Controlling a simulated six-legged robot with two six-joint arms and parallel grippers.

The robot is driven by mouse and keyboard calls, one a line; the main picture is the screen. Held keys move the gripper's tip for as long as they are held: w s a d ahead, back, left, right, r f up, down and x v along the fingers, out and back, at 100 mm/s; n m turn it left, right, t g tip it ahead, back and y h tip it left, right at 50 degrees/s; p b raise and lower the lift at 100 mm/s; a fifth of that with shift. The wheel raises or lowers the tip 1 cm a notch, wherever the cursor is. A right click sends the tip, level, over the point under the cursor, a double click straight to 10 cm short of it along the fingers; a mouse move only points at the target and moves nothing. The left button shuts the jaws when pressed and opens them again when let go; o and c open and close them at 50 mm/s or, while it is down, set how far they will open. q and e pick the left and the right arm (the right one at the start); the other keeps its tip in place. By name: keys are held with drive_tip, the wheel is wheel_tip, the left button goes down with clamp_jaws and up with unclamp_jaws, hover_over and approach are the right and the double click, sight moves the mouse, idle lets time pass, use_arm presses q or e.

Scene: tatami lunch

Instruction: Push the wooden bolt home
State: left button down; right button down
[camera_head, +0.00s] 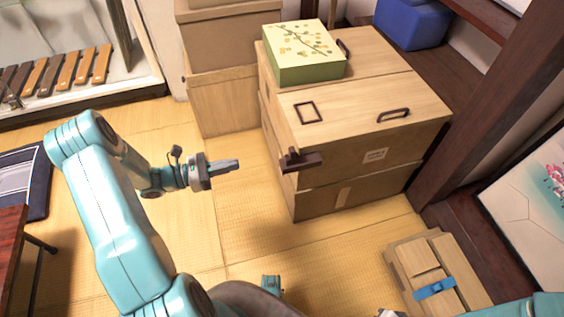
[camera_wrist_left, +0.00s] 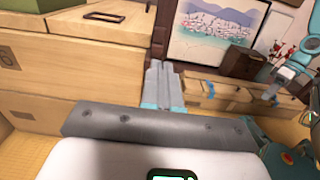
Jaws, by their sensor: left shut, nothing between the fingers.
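A dark brown wooden bolt (camera_head: 303,161) sits at the left front corner of the pale wooden chest (camera_head: 350,155), and its left end sticks out past the corner. My left gripper (camera_head: 236,164) is shut and empty, to the left of the bolt, with a clear gap between them. Its closed fingers also show in the left wrist view (camera_wrist_left: 163,88), with the chest (camera_wrist_left: 90,60) on the left there; I cannot make out the bolt in that view. Of my right gripper, only a small part shows at the bottom edge of the head view, and its jaws are unclear.
A green box with a floral lid (camera_head: 305,52) stands on the chest. Cardboard-coloured boxes (camera_head: 225,100) stand behind left. A low wooden box with a blue strap (camera_head: 420,262) lies front right. A dark post (camera_head: 480,120) rises at right.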

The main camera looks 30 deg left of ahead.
use_arm(q)
drive_tip(key=b, duration=0.3)
approach(289, 152)
drive_tip(key=x, duration=0.6)
drive_tip(key=shift+w+d, duration=0.1)
drive_tip(key=shift+d, duration=0.05)
drive_tip(key=shift+w+d, duration=0.15)
drive_tip(key=shift+w, duration=0.1)
drive_tip(key=x, duration=0.5)
drive_tip(key=shift+w+d, duration=0.1)
drive_tip(key=shift+d, duration=0.1)
drive_tip(key=shift+r, duration=0.1)
